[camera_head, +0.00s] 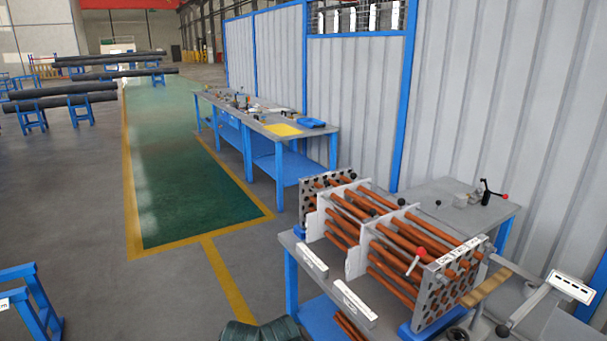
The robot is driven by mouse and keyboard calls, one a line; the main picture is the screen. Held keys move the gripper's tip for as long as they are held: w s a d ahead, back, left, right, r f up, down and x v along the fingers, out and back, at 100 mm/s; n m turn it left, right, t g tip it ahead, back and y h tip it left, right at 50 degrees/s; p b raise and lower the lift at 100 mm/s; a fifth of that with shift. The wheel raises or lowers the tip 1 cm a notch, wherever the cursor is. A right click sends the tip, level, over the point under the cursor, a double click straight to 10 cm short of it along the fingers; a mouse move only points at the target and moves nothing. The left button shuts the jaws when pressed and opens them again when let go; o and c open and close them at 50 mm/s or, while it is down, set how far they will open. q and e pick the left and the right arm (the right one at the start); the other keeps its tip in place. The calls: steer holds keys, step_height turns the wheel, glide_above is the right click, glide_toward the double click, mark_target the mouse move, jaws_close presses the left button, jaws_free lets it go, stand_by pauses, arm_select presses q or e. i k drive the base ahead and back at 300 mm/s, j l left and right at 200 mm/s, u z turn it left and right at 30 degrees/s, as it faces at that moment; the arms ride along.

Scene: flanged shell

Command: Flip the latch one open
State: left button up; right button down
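A tube bundle (385,232) of copper-coloured rods, held by pale perforated plates, lies on the workbench at the right. A lever with a red knob and pale bar (416,262) stands at its near end plate (452,285). Black knobs show on top of the bundle. No part is clearly marked as latch one, so I cannot tell which part it is or whether it is open. Neither of my grippers shows in the head view.
Behind the bundle, a grey table (440,190) carries a black crank with a red knob (504,197). A pale bar with a slotted plate (571,288) rises at the right. A longer blue-legged bench (262,128) stands farther back. The green walkway (180,170) is clear.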

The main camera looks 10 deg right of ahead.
mark_target(326, 183)
steer(key=i+j, duration=0.1)
steer(key=i, duration=0.4)
steer(key=i+j, duration=0.1)
steer(key=i, duration=0.4)
steer(key=u, duration=0.05)
